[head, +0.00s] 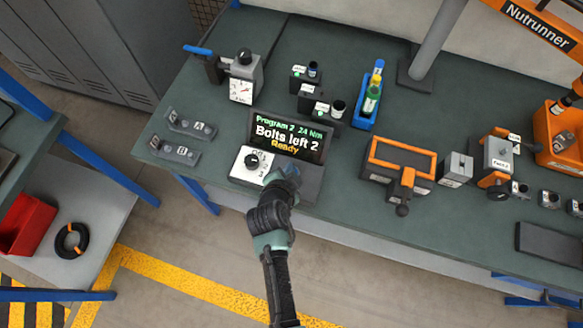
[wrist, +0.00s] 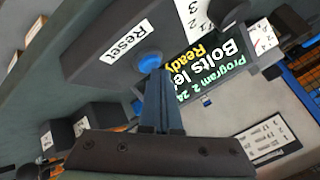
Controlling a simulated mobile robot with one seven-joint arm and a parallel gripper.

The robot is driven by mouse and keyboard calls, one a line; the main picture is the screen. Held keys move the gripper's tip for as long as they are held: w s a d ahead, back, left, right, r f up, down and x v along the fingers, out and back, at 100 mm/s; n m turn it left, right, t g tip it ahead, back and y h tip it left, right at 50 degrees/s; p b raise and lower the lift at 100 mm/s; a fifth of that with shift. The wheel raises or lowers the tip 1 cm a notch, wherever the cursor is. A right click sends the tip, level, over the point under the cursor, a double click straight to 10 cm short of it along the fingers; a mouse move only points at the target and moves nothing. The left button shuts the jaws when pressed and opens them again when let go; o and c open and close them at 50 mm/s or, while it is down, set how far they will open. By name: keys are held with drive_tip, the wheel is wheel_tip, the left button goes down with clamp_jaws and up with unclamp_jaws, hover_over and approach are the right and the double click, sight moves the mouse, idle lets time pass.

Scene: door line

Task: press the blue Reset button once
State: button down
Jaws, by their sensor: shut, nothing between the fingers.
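The blue Reset button (wrist: 150,57) is round and sits on a dark control box (wrist: 105,58), beside a white label reading "Reset". In the wrist view my gripper (wrist: 160,74) is shut and empty, its fingertips at the button's near edge. I cannot tell whether they touch it. In the head view my gripper (head: 288,172) is over the right part of the control box (head: 311,184) and hides the button. The screen (head: 288,138) on the box reads "Program 2 24 Nm", "Bolts left 2", "Ready".
A white panel with a black selector knob (head: 252,162) is left of my gripper on the same box. Grey brackets A and B (head: 176,151) lie further left. A blue bottle holder (head: 363,113) is behind.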

drive_tip(key=shift+r+p, duration=0.7)
drive_tip(key=shift+r, duration=0.15)
wheel_tip(320, 180, up, 5)
drive_tip(key=p, duration=0.4)
drive_tip(key=shift+r, duration=0.1)
idle(0.6)
